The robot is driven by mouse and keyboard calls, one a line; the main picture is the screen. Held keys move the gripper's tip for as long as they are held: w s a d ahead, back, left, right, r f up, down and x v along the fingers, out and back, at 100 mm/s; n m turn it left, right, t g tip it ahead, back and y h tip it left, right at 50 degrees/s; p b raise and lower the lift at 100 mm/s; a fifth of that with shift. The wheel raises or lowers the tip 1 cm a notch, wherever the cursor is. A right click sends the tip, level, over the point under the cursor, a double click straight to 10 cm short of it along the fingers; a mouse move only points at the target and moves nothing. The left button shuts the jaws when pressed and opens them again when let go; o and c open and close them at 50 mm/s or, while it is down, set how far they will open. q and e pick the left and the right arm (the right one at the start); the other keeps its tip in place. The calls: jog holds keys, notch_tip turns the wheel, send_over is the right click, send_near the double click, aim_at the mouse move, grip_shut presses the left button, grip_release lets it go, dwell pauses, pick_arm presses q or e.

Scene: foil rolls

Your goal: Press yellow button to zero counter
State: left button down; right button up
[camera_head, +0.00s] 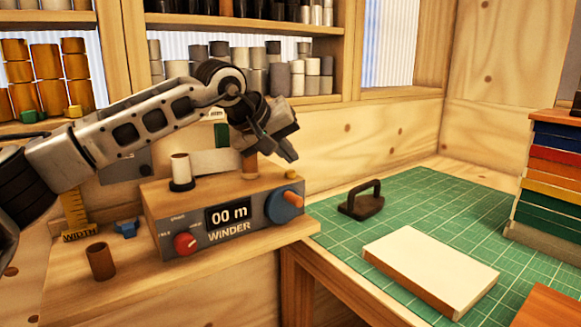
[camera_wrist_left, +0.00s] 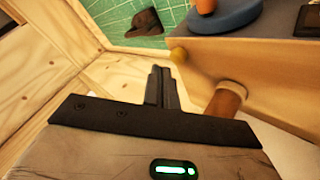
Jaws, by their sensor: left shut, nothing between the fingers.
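The small yellow button (camera_head: 291,174) is at the top right end of the winder. It also shows in the left wrist view (camera_wrist_left: 178,55), just beyond the fingertips. My left gripper (camera_head: 290,156) is shut and empty, its tips pointing down a little above the button, with a small gap visible in the head view. It also shows in the left wrist view (camera_wrist_left: 160,72). My right gripper is out of view.
The winder carries a red knob (camera_head: 185,243), a blue crank disc (camera_head: 283,207), a white roll on a spindle (camera_head: 181,170) and a brown core (camera_head: 250,167) beside my gripper. A green mat (camera_head: 410,195) at right holds a dark iron-like tool (camera_head: 362,204) and a pale block (camera_head: 430,268).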

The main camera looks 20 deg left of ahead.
pick_arm(q)
notch_tip(320, 180, up, 5)
jog(key=p, duration=0.4)
dwell(0.3)
jog(key=shift+f, duration=0.1)
dwell(0.3)
